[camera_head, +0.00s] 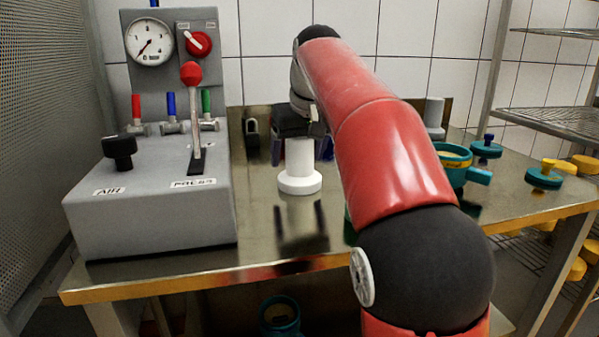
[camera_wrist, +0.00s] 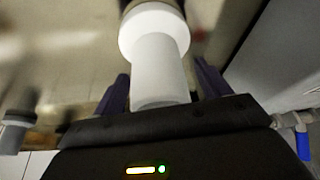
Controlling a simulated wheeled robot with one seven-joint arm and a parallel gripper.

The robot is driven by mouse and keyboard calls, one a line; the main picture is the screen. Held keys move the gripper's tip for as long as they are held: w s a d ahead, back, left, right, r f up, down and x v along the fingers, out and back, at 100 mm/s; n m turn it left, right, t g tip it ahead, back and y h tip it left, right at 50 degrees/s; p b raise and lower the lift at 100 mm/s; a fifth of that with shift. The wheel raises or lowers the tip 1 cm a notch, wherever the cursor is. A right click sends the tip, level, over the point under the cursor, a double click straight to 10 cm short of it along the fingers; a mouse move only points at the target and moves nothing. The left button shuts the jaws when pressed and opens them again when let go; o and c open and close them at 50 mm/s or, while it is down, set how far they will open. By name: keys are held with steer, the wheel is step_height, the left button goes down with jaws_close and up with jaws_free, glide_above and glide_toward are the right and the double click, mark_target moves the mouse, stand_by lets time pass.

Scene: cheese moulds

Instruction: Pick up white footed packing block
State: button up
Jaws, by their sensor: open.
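The white footed packing block (camera_head: 300,182) stands upright on the metal table, its wide round foot down, in the head view. It also shows large in the wrist view (camera_wrist: 158,65), its stem running back toward the gripper body. My gripper (camera_head: 299,150) is above it, pointing down, with its jaws open. In the wrist view, the dark purple fingers of my gripper (camera_wrist: 161,72) lie on either side of the stem, with what looks like a gap on each side. The top of the stem is hidden under the gripper body.
The grey press control box (camera_head: 150,215), with its red-knobbed lever (camera_head: 191,75), stands left of the block. Another white cylinder (camera_head: 435,113) is at the back right. A teal mould (camera_head: 455,165) and teal-yellow pieces (camera_head: 544,176) lie to the right. The table front is clear.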

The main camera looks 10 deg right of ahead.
steer(key=shift+f, duration=0.25)
steer(key=shift+r, duration=0.1)
steer(key=c, duration=1.3)
steer(key=r+p, duration=0.2)
steer(key=r, duration=0.6)
steer(key=shift+w, duration=0.2)
steer(key=shift+w+v, duration=0.2)
steer(key=shift+v, duration=0.75)
